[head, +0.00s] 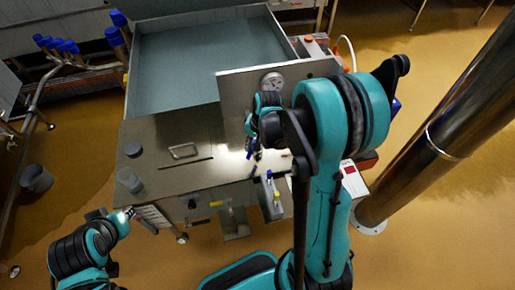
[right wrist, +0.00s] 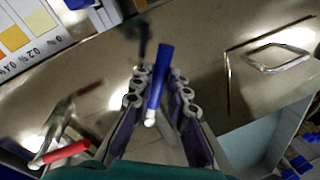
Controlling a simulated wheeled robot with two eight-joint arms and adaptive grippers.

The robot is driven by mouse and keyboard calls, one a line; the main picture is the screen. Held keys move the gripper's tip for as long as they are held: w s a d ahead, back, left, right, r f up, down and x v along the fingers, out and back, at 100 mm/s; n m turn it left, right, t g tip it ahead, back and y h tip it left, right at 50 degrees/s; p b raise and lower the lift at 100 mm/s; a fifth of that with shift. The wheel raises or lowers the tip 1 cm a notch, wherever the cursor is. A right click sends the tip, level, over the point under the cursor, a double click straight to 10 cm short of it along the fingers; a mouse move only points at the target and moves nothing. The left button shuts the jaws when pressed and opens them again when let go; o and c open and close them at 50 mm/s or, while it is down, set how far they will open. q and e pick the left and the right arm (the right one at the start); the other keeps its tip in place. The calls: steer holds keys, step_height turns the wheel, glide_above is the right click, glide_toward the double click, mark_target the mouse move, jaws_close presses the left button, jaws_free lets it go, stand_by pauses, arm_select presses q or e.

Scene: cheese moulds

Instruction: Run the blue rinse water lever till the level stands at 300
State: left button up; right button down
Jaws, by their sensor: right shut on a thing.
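The blue lever (right wrist: 158,78) shows in the right wrist view, between the fingers of my right gripper (right wrist: 162,100), which is shut on it. In the head view my right gripper (head: 252,148) is over the steel worktop, and the lever (head: 249,153) is mostly hidden by my arm. My left gripper (head: 126,214) is at the lower left, beside the front edge of the worktop, away from the lever. Its fingers are too small to read. I cannot read a water level or a 300 mark in either view.
The steel worktop (head: 165,150) carries a clear cup (head: 130,180) and a dark round piece (head: 133,149). A large basin (head: 195,62) lies behind. A red-handled lever (right wrist: 66,153) and a printed chart (right wrist: 28,35) flank the blue lever. A dark pillar (head: 440,140) stands right.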

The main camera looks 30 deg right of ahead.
steer(key=w+a+m+h+b, duration=0.1)
steer(key=w+a+m+h, duration=0.1)
steer(key=w+m, duration=0.5)
steer(key=shift+a+m+t+b, duration=0.15)
steer(key=shift+m+t+b, duration=0.15)
steer(key=shift+m, duration=1.9)
steer(key=c, duration=1.5)
jaws_free()
steer(key=shift+r, duration=0.1)
steer(key=r, duration=0.4)
steer(key=s+r, duration=0.1)
steer(key=r, duration=0.2)
steer(key=s+r, duration=0.1)
steer(key=r, duration=0.3)
steer(key=shift+s+a+r, duration=0.15)
steer(key=shift+a+r, duration=0.15)
